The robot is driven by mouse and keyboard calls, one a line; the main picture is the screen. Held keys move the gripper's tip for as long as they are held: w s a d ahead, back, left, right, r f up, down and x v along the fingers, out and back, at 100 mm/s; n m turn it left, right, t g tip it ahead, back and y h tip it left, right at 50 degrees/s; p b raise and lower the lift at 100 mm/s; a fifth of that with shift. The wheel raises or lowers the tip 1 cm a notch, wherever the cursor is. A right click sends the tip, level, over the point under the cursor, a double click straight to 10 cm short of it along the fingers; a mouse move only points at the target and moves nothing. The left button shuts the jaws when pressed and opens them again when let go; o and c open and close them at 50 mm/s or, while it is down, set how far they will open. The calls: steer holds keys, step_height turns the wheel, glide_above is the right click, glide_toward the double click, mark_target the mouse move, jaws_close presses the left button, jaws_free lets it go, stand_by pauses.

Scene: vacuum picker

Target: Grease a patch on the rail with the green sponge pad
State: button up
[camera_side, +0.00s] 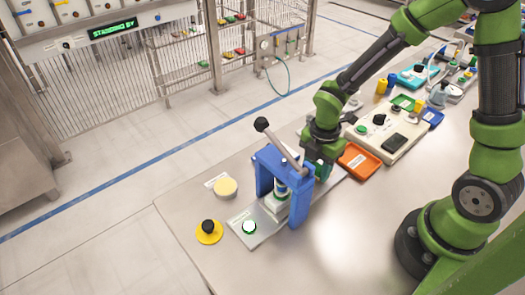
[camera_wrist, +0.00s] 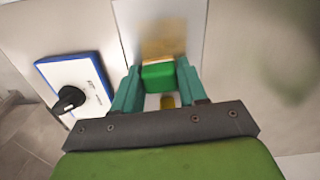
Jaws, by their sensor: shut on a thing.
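In the wrist view my gripper (camera_wrist: 158,80) has its two teal fingers closed on the sides of the green sponge pad (camera_wrist: 158,75). A pale grey strip, which looks like the rail (camera_wrist: 128,20), runs ahead under the fingers. A tan, smeared-looking patch (camera_wrist: 165,30) lies on it just beyond the pad. I cannot tell whether the pad touches the strip. In the side view my gripper (camera_side: 320,170) is low over the table, beside the blue press frame, which partly hides it. The pad cannot be made out clearly there.
The blue press frame (camera_side: 264,172) with its raised lever stands close left of my gripper. An orange tray (camera_side: 358,161) is close right. A white panel with a black knob (camera_wrist: 70,99) sits left in the wrist view.

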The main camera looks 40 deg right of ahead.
steer(key=d, duration=0.5)
steer(key=shift+d, duration=0.35)
steer(key=shift+s+d, duration=0.15)
steer(key=shift+d, duration=0.05)
steer(key=shift+s+a, duration=0.35)
steer(key=shift+a, duration=2.85)
steer(key=shift+d, duration=3.1)
step_height(320, 180, up, 8)
steer(key=shift+r, duration=0.15)
